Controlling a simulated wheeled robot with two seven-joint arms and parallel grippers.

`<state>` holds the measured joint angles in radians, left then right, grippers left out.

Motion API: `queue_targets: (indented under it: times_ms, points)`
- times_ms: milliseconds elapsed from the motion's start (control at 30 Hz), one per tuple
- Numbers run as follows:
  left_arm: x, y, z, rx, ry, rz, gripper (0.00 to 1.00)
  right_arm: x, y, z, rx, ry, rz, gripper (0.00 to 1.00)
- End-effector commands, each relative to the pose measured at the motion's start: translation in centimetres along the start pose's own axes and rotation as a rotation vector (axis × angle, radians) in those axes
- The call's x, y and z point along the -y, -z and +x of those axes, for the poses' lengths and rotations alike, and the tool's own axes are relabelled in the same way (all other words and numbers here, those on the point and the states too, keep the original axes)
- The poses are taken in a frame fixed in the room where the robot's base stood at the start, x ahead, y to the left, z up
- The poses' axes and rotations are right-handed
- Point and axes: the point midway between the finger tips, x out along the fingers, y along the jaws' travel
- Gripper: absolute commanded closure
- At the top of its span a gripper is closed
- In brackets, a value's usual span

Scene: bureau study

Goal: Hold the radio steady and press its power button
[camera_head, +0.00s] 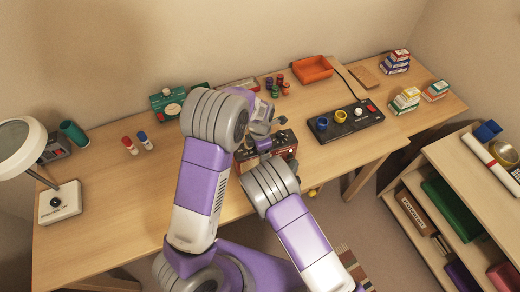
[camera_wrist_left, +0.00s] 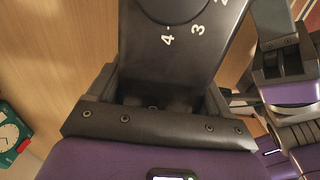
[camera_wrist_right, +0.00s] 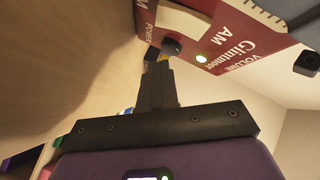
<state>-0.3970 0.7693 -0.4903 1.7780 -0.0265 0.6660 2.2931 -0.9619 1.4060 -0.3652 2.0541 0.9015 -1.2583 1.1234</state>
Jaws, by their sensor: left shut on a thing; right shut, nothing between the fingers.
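The radio (camera_head: 284,141) stands near the front edge of the desk, with its red front toward me; my arms hide part of it. In the left wrist view, my left gripper (camera_wrist_left: 168,100) is shut on a dark body (camera_wrist_left: 190,60) with a dial numbered 2, 3 and 4, apparently the radio. My right gripper (camera_wrist_right: 158,62) is shut and empty, its tips close to the red front (camera_wrist_right: 225,35), near a black knob (camera_wrist_right: 172,46) and the word POWER. Whether the tips touch the radio I cannot tell.
A black panel with coloured knobs (camera_head: 345,122) lies right of the radio. A green device (camera_head: 168,103) and an orange tray (camera_head: 312,69) stand at the back. A lamp (camera_head: 60,200) is at the left. A shelf (camera_head: 450,160) stands at right.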

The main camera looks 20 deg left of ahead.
Motion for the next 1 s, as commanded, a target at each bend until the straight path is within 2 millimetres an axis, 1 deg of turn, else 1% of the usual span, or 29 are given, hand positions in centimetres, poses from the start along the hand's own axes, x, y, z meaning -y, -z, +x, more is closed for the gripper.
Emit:
queue_targets:
  times_ms: [167,700,1000]
  points:
    - [0.0,-0.1,-0.1,0.002,-0.001,0.001,0.93,-0.3,0.2,-0.3,0.0,-0.002,-0.001,1.0]
    - [0.0,-0.1,-0.1,0.002,-0.001,0.0,0.93,-2.9,2.8,-3.9,0.001,-0.002,-0.001,1.0]
    - [0.0,-0.1,-0.1,0.002,-0.001,0.0,0.93,-3.1,3.0,-4.2,0.001,-0.001,0.0,1.0]
